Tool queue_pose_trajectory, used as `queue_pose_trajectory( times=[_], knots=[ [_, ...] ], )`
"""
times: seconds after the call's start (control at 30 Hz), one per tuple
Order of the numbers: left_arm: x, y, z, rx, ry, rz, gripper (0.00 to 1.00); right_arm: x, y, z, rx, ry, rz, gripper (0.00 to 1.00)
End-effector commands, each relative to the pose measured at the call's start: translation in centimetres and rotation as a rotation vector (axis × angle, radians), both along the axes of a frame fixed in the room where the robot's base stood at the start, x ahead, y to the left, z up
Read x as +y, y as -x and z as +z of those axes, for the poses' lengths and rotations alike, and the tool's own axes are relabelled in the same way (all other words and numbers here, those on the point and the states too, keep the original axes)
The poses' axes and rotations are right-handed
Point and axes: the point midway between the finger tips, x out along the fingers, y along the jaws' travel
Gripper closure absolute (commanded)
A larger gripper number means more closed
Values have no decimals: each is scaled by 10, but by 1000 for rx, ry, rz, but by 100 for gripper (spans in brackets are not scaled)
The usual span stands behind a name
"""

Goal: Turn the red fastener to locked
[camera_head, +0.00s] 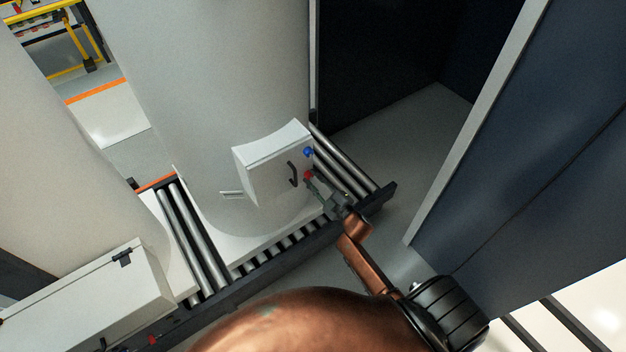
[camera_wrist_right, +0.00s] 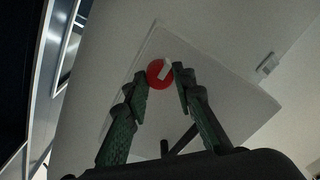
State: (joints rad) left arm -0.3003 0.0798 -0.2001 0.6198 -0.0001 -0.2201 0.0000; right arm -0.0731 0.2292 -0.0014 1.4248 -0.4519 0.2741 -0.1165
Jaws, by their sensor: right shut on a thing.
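The red fastener (camera_head: 309,175) is a small round knob on the front of a grey-white box on the middle tank. In the right wrist view the red fastener (camera_wrist_right: 153,79) is a red disc with a pale bar across it, slanting up to the right. My right gripper (camera_head: 316,184) reaches it from the lower right. Its green fingers (camera_wrist_right: 160,74) are shut on the fastener, one on each side. The fingers hide part of the fastener in the head view. My left gripper is not in view.
A blue knob (camera_head: 309,152) sits just above the red one, and a dark handle (camera_head: 293,174) is to its left. The tank (camera_head: 210,70) stands over a roller conveyor (camera_head: 345,165). A dark panel (camera_head: 530,170) stands close on the right. Another white box (camera_head: 90,300) is lower left.

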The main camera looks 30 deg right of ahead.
Motion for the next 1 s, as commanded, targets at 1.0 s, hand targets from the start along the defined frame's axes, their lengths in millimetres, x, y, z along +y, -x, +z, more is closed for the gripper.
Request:
queue_pose_trajectory(
  times=[1.0],
  knots=[
    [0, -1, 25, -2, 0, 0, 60, 0, 0, 1, 47, -572, 1, 100]
  ],
)
